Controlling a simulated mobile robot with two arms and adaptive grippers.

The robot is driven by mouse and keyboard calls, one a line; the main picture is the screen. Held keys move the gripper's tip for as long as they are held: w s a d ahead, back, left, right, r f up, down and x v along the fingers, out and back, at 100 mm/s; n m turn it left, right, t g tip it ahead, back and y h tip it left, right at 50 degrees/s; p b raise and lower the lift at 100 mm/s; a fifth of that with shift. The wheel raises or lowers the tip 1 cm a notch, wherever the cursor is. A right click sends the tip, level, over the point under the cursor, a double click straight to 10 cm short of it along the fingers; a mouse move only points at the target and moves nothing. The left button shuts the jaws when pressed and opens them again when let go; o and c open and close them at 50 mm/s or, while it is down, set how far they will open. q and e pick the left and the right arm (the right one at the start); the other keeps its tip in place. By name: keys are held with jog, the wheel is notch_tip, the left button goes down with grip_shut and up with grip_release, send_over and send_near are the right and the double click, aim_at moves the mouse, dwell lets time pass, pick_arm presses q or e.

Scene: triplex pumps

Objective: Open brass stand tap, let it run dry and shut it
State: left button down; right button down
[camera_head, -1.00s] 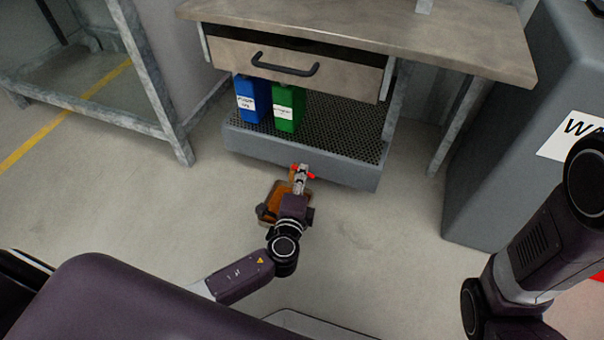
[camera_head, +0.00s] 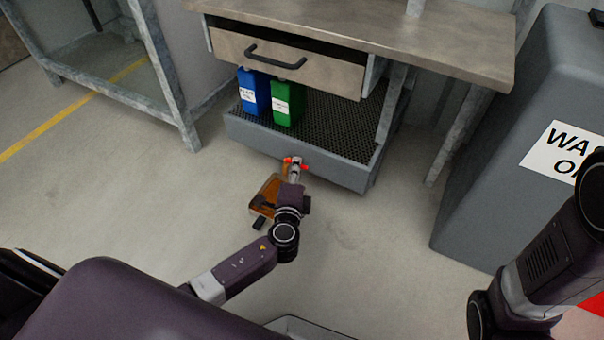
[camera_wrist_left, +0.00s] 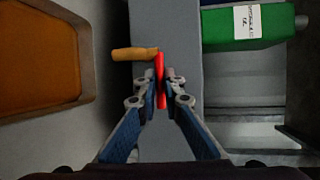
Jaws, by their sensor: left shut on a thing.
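The brass stand tap (camera_wrist_left: 133,54) sticks out from the front of the grey grated stand (camera_head: 330,172); its spout points left in the left wrist view. Its red handle (camera_wrist_left: 160,70) lies crosswise to the spout there, and its red ends show in the head view (camera_head: 287,161). My left gripper (camera_wrist_left: 160,92) is shut on the red handle; it also shows in the head view (camera_head: 295,173). An open tray of orange-brown liquid (camera_head: 266,190) lies on the floor below the tap, partly hidden by my gripper. I see no stream from the spout. My right gripper is out of view.
A blue container (camera_head: 251,95) and a green container (camera_head: 282,105) stand on the grate, below a bench drawer (camera_head: 290,62). A large grey waste-oil bin (camera_head: 480,190) stands to the right. A metal rack (camera_head: 170,90) stands left. Floor between is clear.

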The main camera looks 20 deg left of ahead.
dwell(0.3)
pick_arm(q)
jog(key=c, duration=2)
grip_release()
jog(key=shift+c, duration=0.2)
